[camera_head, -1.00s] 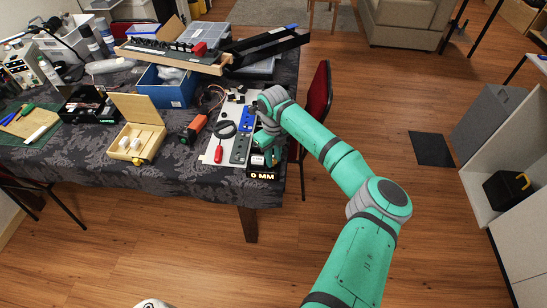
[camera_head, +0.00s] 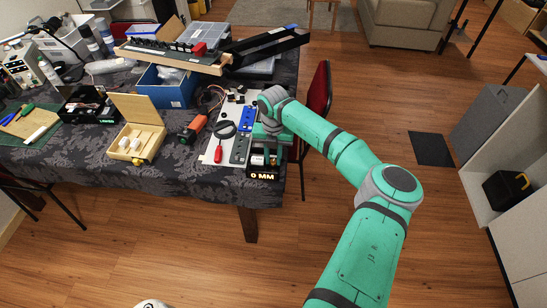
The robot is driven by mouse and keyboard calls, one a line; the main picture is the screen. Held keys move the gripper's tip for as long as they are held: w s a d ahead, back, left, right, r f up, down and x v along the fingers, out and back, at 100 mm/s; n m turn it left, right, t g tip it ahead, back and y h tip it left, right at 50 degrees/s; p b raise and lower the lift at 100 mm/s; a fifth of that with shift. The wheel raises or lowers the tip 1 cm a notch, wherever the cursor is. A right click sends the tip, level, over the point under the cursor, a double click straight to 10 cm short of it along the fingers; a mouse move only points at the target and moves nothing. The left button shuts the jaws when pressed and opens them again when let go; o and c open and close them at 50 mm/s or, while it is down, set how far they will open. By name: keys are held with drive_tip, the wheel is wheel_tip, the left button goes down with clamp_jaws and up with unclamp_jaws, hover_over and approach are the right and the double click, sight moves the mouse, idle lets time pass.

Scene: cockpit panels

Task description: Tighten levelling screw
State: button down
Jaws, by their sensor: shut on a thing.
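My green arm reaches from the lower right to the right end of the table. My gripper (camera_head: 272,138) is over a dark unit with a lit "0 MM" display (camera_head: 263,175) at the table's front right edge. The gripper's fingers are small and partly hidden by the wrist. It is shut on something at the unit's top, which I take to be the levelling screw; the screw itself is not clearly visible. A silver-white cylindrical part (camera_head: 258,160) shows on the unit just below the gripper.
An orange-black tool (camera_head: 193,129) and an open wooden box (camera_head: 136,140) lie further left. A red chair (camera_head: 319,90) stands right of the table.

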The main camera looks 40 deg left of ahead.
sight(273, 161)
drive_tip(key=shift+m, duration=0.6)
drive_tip(key=c, duration=1.5)
unclamp_jaws()
drive_tip(key=shift+w, duration=0.1)
drive_tip(key=shift+c, duration=0.2)
drive_tip(key=shift+s, duration=0.25)
drive_tip(key=shift+w, duration=0.1)
drive_tip(key=shift+r, duration=0.4)
wheel_tip(273, 161, up, 10)
